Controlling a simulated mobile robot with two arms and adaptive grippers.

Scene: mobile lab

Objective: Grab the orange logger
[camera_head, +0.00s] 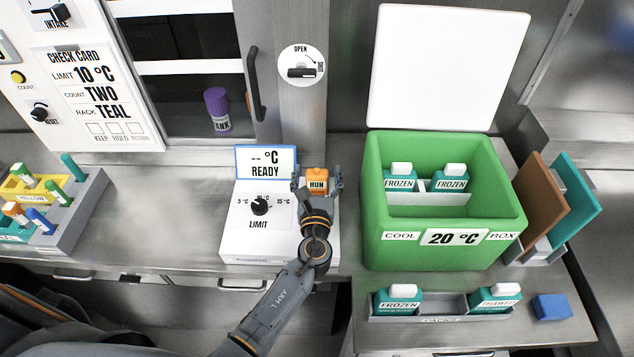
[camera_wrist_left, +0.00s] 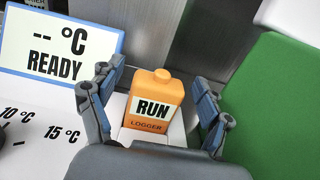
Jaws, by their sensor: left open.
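The orange logger (camera_head: 317,181), labelled RUN, stands upright on the right part of a white device with a LIMIT dial. In the left wrist view the logger (camera_wrist_left: 153,103) sits between the two fingers of my left gripper (camera_wrist_left: 158,106), with a gap visible on each side. My left gripper (camera_head: 318,188) is open around the logger in the head view. The lower part of the logger is partly hidden by the gripper in the head view. My right gripper is not in view.
The READY display (camera_head: 265,161) stands left of the logger. A green cool box (camera_head: 440,240) with its lid raised stands close on the right, holding teal FROZEN bottles. A tray (camera_head: 430,318) with bottles and a blue block (camera_head: 552,307) lie in front. A tube rack (camera_head: 85,205) is at left.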

